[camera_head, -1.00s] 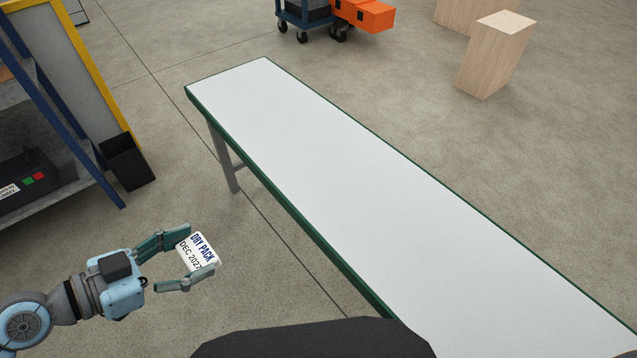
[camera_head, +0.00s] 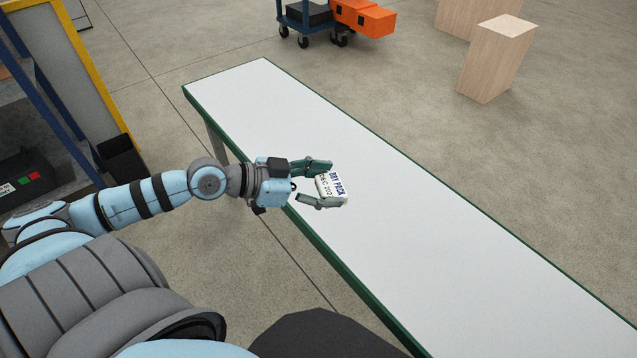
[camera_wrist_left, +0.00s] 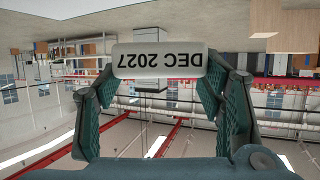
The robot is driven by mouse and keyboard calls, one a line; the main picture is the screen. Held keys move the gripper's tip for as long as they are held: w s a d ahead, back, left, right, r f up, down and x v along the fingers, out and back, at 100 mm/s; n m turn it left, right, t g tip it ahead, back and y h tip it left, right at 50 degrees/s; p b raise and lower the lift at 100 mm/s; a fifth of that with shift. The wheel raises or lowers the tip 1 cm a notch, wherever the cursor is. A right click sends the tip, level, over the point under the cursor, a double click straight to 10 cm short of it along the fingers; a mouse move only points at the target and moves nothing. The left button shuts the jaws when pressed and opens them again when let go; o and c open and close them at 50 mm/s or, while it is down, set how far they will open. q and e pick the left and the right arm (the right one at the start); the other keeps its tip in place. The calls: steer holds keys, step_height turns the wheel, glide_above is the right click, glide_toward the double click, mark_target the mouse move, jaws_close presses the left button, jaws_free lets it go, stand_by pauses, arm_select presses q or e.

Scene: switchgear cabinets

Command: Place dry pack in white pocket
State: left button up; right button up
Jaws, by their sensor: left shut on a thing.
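The dry pack (camera_head: 332,186) is a small white packet with dark "DRY PACK" and "DEC 2027" print. My left gripper (camera_head: 326,185) is shut on it and appears in the head view over the white table near its left edge. I cannot tell its exact height above the table. In the left wrist view the dry pack (camera_wrist_left: 160,60) sits between both fingers of my left gripper (camera_wrist_left: 160,85), with the date upside down. No white pocket can be made out in these views. My right gripper is not in view.
The long white table (camera_head: 420,240) with a green edge is bare. A blue rack (camera_head: 50,90) and a black bin (camera_head: 122,160) stand at the left. A cart (camera_head: 310,20), an orange object (camera_head: 365,17) and wooden blocks (camera_head: 495,60) stand on the floor behind.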

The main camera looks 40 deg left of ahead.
mark_target(305, 208)
arm_select(q)
steer(key=w+a+f+n+t+y+b, duration=0.25)
steer(key=w+a+n+y+b, duration=0.2)
steer(key=w+a, duration=0.5)
steer(key=f+b, duration=0.3)
steer(key=f, duration=0.3)
steer(key=s+a+f+b, duration=0.1)
steer(key=f+b, duration=0.1)
steer(key=f, duration=0.5)
steer(key=a+f+b, duration=0.1)
steer(key=f+b, duration=0.2)
steer(key=f, duration=0.3)
steer(key=shift+s+f+b, duration=0.2)
steer(key=shift+s+b, duration=0.1)
steer(key=shift+s, duration=0.05)
steer(key=shift+r, duration=0.1)
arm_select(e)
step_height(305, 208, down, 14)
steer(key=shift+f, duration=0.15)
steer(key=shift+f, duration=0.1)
arm_select(q)
steer(key=o, duration=0.7)
steer(key=shift+f, duration=0.2)
steer(key=o, duration=0.4)
steer(key=shift+r, duration=0.1)
steer(key=shift+o, duration=0.2)
